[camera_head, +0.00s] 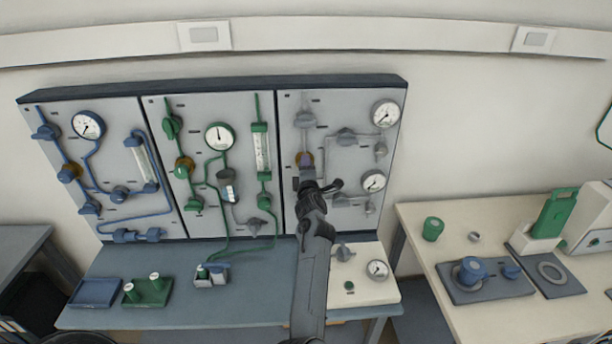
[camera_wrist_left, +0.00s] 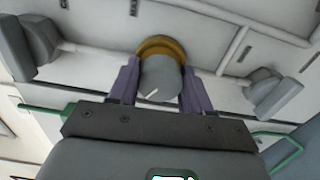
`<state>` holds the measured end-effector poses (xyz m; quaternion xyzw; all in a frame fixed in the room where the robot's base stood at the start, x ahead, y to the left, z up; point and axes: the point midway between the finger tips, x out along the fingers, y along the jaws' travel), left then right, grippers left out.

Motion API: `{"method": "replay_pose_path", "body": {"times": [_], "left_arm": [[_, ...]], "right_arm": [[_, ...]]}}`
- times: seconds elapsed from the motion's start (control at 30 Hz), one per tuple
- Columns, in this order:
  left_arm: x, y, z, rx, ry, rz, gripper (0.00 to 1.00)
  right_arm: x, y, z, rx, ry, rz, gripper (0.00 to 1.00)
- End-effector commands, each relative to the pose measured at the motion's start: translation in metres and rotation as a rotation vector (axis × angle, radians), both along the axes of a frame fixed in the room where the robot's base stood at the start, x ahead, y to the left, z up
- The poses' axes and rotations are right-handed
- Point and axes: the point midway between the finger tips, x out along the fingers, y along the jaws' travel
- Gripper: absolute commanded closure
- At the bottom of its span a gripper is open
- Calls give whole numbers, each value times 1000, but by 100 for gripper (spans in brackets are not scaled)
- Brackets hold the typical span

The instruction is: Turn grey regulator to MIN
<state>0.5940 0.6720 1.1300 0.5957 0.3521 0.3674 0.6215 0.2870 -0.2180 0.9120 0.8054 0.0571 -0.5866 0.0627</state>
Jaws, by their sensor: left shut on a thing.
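The grey regulator is a round grey knob (camera_wrist_left: 160,80) with a brass-coloured collar behind it and a white pointer line. In the wrist view the pointer slants toward the lower left of the picture. No MIN mark can be read. My right gripper is not in view.
Grey valves (camera_head: 304,119) and gauges (camera_head: 386,113) surround the knob on the right-hand panel (camera_head: 335,100). Green and blue panels stand to the left. A blue tray (camera_head: 97,292) and a green tray (camera_head: 150,293) lie on the bench. A second table (camera_head: 480,245) stands at right.

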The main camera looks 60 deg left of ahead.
Motion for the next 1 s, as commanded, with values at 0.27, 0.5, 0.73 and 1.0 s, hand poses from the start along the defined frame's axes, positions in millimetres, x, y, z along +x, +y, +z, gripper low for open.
{"method": "replay_pose_path", "body": {"times": [0.27,0.5,0.73,1.0], "left_arm": [[0,0,-5,-124,-223,0,82],[1,-1,-3,-206,-373,-1,82],[0,0,-2,-254,-457,-1,82],[0,0,0,-273,-491,-1,82]], "right_arm": [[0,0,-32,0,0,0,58],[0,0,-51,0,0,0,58],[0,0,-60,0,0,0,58],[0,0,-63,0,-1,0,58]]}}
